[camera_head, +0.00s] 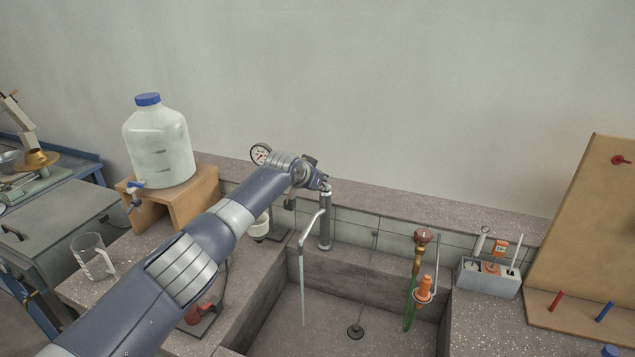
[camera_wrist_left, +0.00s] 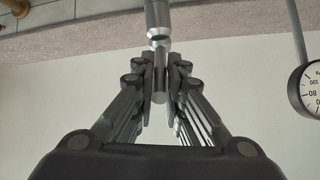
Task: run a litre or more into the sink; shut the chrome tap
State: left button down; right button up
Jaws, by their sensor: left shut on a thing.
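The chrome tap (camera_head: 325,222) stands at the back edge of the sink (camera_head: 285,312), its spout curving out to the left over the basin. A thin stream of water (camera_head: 302,285) falls from the spout. My left gripper (camera_head: 322,184) is at the top of the tap, shut on its lever. In the left wrist view the fingers (camera_wrist_left: 160,92) close on the chrome lever (camera_wrist_left: 159,84), with the tap body (camera_wrist_left: 158,18) beyond. The sink drain (camera_head: 355,331) shows in the basin floor. My right gripper is in neither view.
A brass tap with a red handle (camera_head: 423,236) and green hose stands right of the chrome tap. A grey caddy (camera_head: 488,277) sits on the right ledge. A large bottle (camera_head: 160,146) and a glass jug (camera_head: 92,256) stand left. A gauge (camera_head: 260,153) is behind my arm.

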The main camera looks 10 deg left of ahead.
pick_arm(q)
jog(key=c, duration=1.6)
grip_release()
jog(key=shift+c, duration=0.2)
jog(key=v, duration=1.1)
jog(key=shift+s+r, duration=0.25)
jog(key=shift+s, duration=0.1)
